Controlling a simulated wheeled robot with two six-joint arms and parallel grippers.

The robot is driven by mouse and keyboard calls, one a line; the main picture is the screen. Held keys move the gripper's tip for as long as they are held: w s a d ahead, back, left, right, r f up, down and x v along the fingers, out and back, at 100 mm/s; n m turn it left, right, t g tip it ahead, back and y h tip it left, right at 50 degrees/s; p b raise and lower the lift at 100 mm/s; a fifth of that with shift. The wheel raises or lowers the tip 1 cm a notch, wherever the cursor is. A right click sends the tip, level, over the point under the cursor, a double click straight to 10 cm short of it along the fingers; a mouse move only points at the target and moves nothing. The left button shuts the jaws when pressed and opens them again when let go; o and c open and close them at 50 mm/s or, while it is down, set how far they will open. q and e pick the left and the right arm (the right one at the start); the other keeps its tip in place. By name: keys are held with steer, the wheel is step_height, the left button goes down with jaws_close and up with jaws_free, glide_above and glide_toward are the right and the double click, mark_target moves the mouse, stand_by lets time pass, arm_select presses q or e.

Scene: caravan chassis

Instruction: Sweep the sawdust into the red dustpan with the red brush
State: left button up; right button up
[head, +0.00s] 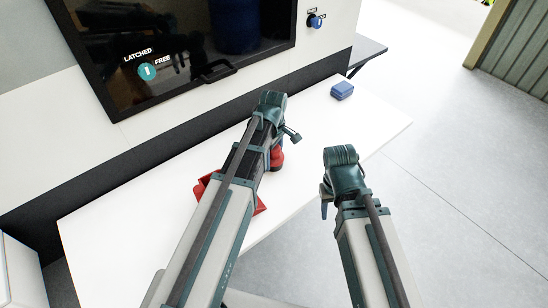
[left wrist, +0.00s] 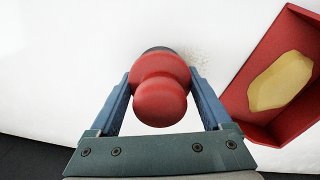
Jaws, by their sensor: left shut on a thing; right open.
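The red brush (left wrist: 160,95) stands between the two fingers of my left gripper (left wrist: 162,75), which is shut on its round handle. Its dark lower part is at the white bench top. In the head view the brush (head: 277,158) shows partly behind my left arm. The red dustpan (left wrist: 250,115) lies to the right of the brush in the left wrist view, with a pale yellow heap of sawdust (left wrist: 281,82) in it. Faint sawdust specks (left wrist: 194,58) lie on the bench beside the brush. In the head view my left arm covers much of the dustpan (head: 205,184). My right gripper (head: 325,203) is open and empty.

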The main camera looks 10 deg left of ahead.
arm_select(q)
steer(key=shift+w+d+f, duration=0.1)
steer(key=shift+w+d, duration=0.4)
steer(key=shift+w, duration=0.15)
steer(key=shift+s+d, duration=0.1)
steer(key=shift+s+d, duration=0.6)
steer(key=shift+d, duration=0.15)
steer(key=shift+s+d, duration=0.55)
steer(key=shift+d, duration=0.2)
step_height(320, 180, up, 6)
steer(key=p, duration=0.6)
